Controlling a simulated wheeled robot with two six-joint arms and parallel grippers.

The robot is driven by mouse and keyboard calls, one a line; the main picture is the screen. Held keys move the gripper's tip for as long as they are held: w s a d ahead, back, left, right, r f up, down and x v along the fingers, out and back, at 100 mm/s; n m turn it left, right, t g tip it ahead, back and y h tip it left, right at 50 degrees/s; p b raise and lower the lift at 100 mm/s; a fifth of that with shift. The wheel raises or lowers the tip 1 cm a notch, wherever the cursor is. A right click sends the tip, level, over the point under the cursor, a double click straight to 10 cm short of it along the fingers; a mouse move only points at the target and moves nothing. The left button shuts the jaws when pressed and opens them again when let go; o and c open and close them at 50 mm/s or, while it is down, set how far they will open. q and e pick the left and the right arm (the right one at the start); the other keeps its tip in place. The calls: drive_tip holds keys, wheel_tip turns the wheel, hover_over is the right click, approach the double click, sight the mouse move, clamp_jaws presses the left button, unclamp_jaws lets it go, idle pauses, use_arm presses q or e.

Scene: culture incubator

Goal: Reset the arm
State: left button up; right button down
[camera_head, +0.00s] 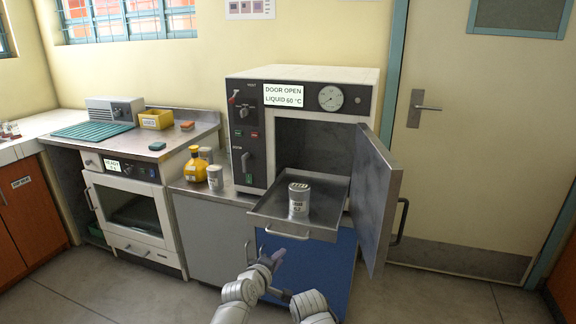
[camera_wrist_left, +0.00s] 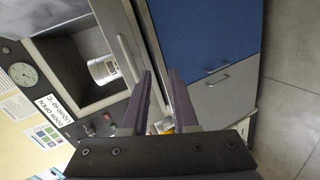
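My left gripper (camera_head: 275,262) is in front of the incubator (camera_head: 248,160), below the pulled-out metal tray (camera_head: 265,206). In the left wrist view its two dark purple fingers (camera_wrist_left: 161,85) stand apart with nothing between them. It is apart from the can, and I cannot tell its exact distance from the tray. A white labelled can (camera_head: 299,199) stands upright on the tray; it also shows in the left wrist view (camera_wrist_left: 104,69). The incubator door (camera_head: 376,205) is swung open to the right.
The incubator's sign (camera_head: 283,96) reads "DOOR OPEN LIQUID 60 °C". A blue cabinet (camera_head: 335,265) is under the tray. A yellow flask (camera_head: 195,166) and cans (camera_head: 215,178) stand on the counter to the left, beside a white oven (camera_head: 135,215). Free floor lies at right.

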use_arm(q)
drive_tip(key=s+a+f+m+g+y, duration=0.5)
drive_tip(key=s+a+f+m+g, duration=0.6)
drive_tip(key=s+a+f, duration=0.3)
drive_tip(key=s+d+r+m+g+p, duration=0.1)
drive_tip(key=s+d+r+p, duration=0.3)
drive_tip(key=r+p, duration=0.7)
drive_tip(key=s+d+r+m+g+y+p, duration=0.1)
drive_tip(key=s+d+r+m+p, duration=0.2)
drive_tip(key=d+r+p, duration=0.4)
wheel_tip(320, 180, up, 5)
drive_tip(key=s+p, duration=0.1)
drive_tip(key=p, duration=0.4)
drive_tip(key=shift+s+d+m, duration=0.15)
drive_tip(key=shift+s+m, duration=0.15)
